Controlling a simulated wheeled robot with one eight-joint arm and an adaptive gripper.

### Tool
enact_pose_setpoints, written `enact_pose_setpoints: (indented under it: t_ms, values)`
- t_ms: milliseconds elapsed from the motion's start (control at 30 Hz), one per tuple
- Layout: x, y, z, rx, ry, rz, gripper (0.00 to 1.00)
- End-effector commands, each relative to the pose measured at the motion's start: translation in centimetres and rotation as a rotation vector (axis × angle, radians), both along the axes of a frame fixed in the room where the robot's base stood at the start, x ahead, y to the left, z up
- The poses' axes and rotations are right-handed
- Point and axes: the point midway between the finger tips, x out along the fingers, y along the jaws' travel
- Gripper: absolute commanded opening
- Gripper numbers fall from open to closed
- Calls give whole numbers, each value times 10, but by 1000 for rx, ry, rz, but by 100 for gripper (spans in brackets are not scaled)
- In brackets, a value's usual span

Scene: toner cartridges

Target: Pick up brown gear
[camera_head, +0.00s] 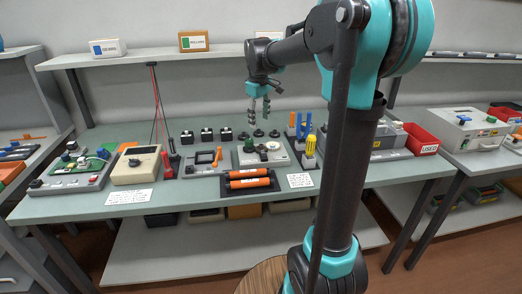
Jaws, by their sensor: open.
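My gripper (259,118) hangs open and empty above the back middle of the green-grey workbench (105,228). I cannot make out a brown gear for certain; small parts on this device are too small to tell apart. Two orange cylinders (248,173) lie in a black tray in front of the device.
Black-topped blocks (207,135) stand behind. A meter (135,165) and a circuit-board device (75,170) stand left. Yellow-handled tools (310,145), a grey machine (365,145) and a red bin (422,140) are right. A shelf (150,57) runs above. My arm hides part of the bench.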

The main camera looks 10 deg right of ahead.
Motion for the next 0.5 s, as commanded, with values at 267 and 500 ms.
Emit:
enact_pose_setpoints:
  t_ms: [267,500]
  values:
    - [9,-2,-54,0,0,-1,53]
    - [12,-3,-75,0,0,-2,53]
